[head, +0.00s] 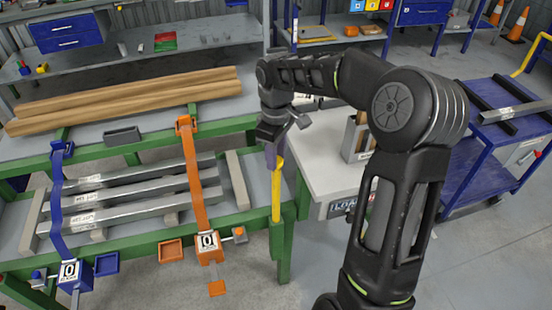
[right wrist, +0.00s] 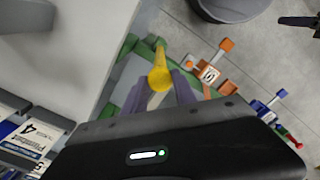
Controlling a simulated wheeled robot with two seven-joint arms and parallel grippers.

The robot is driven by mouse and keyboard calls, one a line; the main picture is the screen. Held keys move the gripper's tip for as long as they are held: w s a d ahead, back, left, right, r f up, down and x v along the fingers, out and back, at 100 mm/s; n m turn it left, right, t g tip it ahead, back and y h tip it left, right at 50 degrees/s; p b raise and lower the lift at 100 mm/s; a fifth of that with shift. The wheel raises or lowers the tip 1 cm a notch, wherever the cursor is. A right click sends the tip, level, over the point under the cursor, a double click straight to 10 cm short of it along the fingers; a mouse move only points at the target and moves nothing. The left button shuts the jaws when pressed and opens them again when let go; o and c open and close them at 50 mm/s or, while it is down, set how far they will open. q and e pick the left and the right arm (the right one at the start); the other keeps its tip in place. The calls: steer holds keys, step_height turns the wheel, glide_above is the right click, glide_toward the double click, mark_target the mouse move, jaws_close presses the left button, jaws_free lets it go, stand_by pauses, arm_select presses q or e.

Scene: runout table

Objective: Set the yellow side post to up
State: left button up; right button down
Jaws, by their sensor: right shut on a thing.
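The yellow side post (head: 276,200) stands upright at the right front corner of the green-framed runout table (head: 243,219). My right gripper (head: 274,160) comes down on the post from above, and its purple fingers are at the post's upper end. In the right wrist view, the yellow post (right wrist: 160,74) lies between the two purple fingers (right wrist: 160,92), which are shut on it. The post's lower end meets the green frame; how it is seated is too small to tell. My left gripper is not in view.
A blue strap (head: 58,200) and an orange strap (head: 194,180) cross metal bars (head: 130,208) on the table, left of the post. Wooden beams (head: 125,98) lie behind. A light grey table (head: 325,160) stands close on the right. A blue cart (head: 480,165) is farther right.

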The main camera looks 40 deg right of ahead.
steer(key=c, duration=1)
jaws_free()
step_height(320, 180, up, 8)
steer(key=shift+f+b, duration=0.1)
steer(key=shift+b, duration=0.25)
